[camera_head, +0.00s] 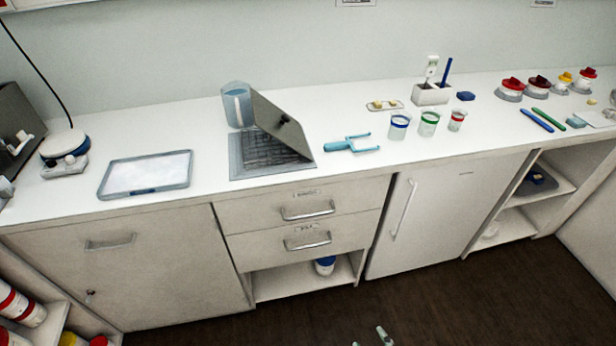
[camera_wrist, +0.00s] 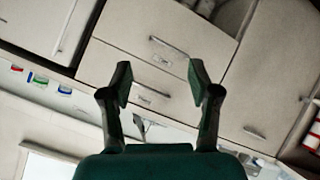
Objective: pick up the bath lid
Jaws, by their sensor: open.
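The bath lid (camera_head: 284,122) is a grey flat panel with a small dark knob. It stands tilted over the grey square bath (camera_head: 240,168) on the counter, its lower right edge near the bath's right side. The bath's dark rack shows to the left under it. My gripper (camera_head: 372,337) shows only as fingertips at the bottom of the head view, over the floor, well in front of and below the counter. In the wrist view my gripper (camera_wrist: 158,78) is open and empty, with drawer fronts beyond. I cannot make out the lid clearly there.
A blue jug (camera_head: 232,104) stands behind the bath, close to the lid. A light-blue clamp-like tool (camera_head: 345,145) lies to the right, and a shallow tray (camera_head: 146,174) to the left. Cups with coloured bands (camera_head: 399,126) stand further right. Drawers with handles (camera_head: 307,211) face the floor.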

